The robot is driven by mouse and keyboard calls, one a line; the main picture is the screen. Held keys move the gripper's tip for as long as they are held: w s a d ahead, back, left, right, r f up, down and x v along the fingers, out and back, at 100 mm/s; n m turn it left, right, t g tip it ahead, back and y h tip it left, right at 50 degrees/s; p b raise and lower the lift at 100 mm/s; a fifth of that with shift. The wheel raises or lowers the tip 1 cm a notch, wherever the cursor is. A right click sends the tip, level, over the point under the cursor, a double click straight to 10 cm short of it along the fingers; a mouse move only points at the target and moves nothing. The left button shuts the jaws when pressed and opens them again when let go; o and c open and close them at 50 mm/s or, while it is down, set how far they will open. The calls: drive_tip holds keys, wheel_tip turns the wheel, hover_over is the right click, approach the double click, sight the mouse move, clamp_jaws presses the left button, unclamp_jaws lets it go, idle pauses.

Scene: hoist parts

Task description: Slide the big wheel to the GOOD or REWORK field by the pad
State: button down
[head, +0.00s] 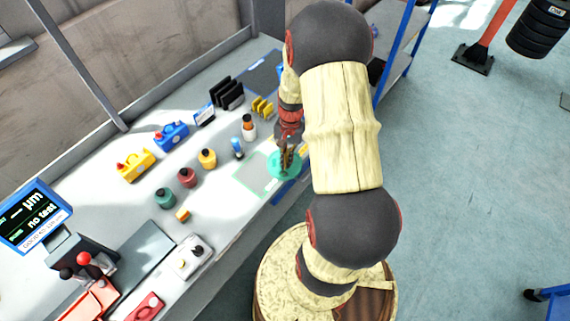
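The big wheel looks to be the teal disc (274,168) near the front edge of the bench; my arm covers its right side. My gripper (286,163) points down at the wheel's upper face, apparently touching it or just above it. Its fingers are too small and dark to tell open from shut. A pale field with a green outline (250,183) lies on the bench just left of the wheel. A blue marking (284,191) shows at the bench edge below the wheel. No GOOD or REWORK lettering is readable, and I cannot pick out the pad.
Small red (187,178), yellow (207,158) and green (165,198) pots stand left of the field. A blue bottle (237,149) and an orange-capped bottle (249,127) stand behind it. A blue-framed shelf (398,62) stands beyond.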

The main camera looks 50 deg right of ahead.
drive_tip(key=w+d, duration=0.2)
drive_tip(key=d, duration=0.1)
drive_tip(key=w+d, duration=0.1)
drive_tip(key=d, duration=0.3)
drive_tip(key=w+d+p, duration=0.1)
drive_tip(key=w+d, duration=0.1)
drive_tip(key=d, duration=0.2)
drive_tip(key=shift+w+d+f, duration=0.15)
drive_tip(key=shift+w+d, duration=0.1)
drive_tip(key=shift+w, duration=0.05)
drive_tip(key=shift+d+r+p, duration=0.1)
drive_tip(key=shift+r+p, duration=0.65)
drive_tip(key=shift+r, duration=0.1)
wheel_tip(320, 180, up, 11)
drive_tip(key=w+d, duration=0.1)
drive_tip(key=shift+d, duration=0.4)
drive_tip(key=shift+f, duration=0.15)
drive_tip(key=s+a+r+n+t, duration=0.2)
drive_tip(key=s+a+r+n, duration=0.2)
drive_tip(key=a+r, duration=0.4)
drive_tip(key=s+a+r+n+t+h, duration=0.1)
drive_tip(key=s+a+r+n, duration=0.3)
drive_tip(key=a, duration=1.2)
drive_tip(key=s+a+r+n+t, duration=0.3)
drive_tip(key=s+a+r+n, duration=0.1)
drive_tip(key=a+r, duration=0.8)
drive_tip(key=shift+s+a+r+n+t+h, duration=0.3)
drive_tip(key=shift+a+n+h, duration=0.1)
drive_tip(key=shift+a, duration=0.2)
